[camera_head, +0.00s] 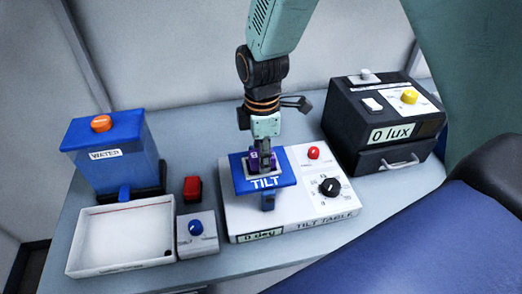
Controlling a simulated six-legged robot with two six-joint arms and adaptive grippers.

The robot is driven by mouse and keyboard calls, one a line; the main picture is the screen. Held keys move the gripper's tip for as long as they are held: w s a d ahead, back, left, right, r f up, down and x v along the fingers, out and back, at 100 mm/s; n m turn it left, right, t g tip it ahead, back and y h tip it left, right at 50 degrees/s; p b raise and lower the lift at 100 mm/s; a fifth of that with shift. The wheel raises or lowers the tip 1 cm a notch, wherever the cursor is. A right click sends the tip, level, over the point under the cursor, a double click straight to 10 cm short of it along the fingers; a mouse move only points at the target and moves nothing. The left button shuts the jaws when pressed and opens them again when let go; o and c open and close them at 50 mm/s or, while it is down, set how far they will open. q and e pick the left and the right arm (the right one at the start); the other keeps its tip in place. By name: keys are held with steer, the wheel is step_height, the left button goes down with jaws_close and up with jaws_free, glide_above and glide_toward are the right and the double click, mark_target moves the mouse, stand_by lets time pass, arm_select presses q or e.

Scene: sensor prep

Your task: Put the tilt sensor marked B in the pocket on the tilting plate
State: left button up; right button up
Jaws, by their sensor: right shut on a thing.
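The purple tilt sensor marked B (253,158) is between the fingers of my right gripper (262,160), at the back part of the blue tilting plate (285,180) marked TILT. My right gripper points down and is shut on the sensor. The plate looks level on the white tilt table (240,222), whose display reads 0 deg. The fingers and sensor cover the pocket, so I cannot tell whether the sensor is seated in it or just above it. My left gripper is not in view.
A blue WATER tank (135,165) stands left, behind a white tray (100,235). A red block (192,188) and a small box with a blue knob (197,245) lie between tray and tilt table. A black 0 lux box (365,110) stands right.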

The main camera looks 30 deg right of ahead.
steer(key=shift+w, duration=0.1)
stand_by(0.4)
steer(key=shift+p, duration=0.35)
stand_by(0.3)
steer(key=shift+f, duration=0.15)
steer(key=shift+f, duration=0.15)
stand_by(0.3)
steer(key=o, duration=1.3)
steer(key=shift+o, duration=0.2)
steer(key=shift+o, duration=1.1)
